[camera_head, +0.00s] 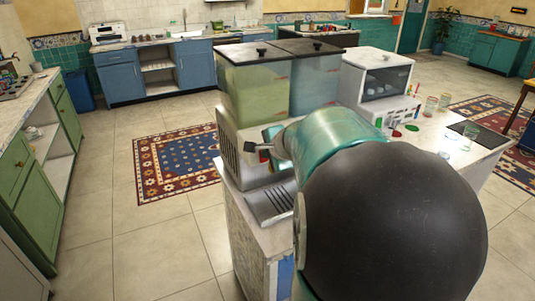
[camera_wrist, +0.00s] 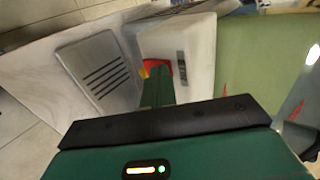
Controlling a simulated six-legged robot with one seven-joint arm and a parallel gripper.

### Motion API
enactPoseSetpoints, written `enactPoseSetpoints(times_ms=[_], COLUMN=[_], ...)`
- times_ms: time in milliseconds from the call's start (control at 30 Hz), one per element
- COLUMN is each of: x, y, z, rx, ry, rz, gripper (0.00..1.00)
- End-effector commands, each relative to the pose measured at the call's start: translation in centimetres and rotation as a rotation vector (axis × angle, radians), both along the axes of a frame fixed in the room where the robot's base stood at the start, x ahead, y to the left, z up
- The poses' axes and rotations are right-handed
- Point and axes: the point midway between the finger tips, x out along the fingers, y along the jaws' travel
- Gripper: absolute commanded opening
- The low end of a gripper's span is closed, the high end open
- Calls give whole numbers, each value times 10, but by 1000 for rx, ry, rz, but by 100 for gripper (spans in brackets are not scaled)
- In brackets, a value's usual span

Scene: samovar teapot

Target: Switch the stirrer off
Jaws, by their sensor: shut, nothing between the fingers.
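The two-tank drink dispenser stands on the counter in the head view, with a green tank (camera_head: 255,92) on the left and a blue tank (camera_head: 313,85) on the right. Its white base (camera_head: 228,150) has side vents and a slotted drip tray (camera_head: 270,204) in front. My arm hides much of the front. In the wrist view my gripper (camera_wrist: 158,82) is shut, its green fingers pointing at the white housing (camera_wrist: 180,45). A small red and yellow part (camera_wrist: 156,67) shows at the fingertips; I cannot tell whether it is a switch or whether they touch it. No stirrer switch is clearly visible.
A white glass-fronted appliance (camera_head: 380,80) stands right of the dispenser. Several glasses (camera_head: 444,102) and a dark mat (camera_head: 478,133) lie farther right on the counter. Green cabinets (camera_head: 35,170) stand at the left. The floor around the patterned rug (camera_head: 178,163) is clear.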

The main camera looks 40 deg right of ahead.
Motion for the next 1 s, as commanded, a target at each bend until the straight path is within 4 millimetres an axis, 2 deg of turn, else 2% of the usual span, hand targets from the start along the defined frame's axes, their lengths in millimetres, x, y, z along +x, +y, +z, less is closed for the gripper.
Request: enactPoseSetpoints(times_ms=[300, 1000], x=[0, -2], y=[0, 0], z=[14, 16], rx=[-1, -2], ry=[-2, -1], rz=[1, 1], gripper=[0, 0])
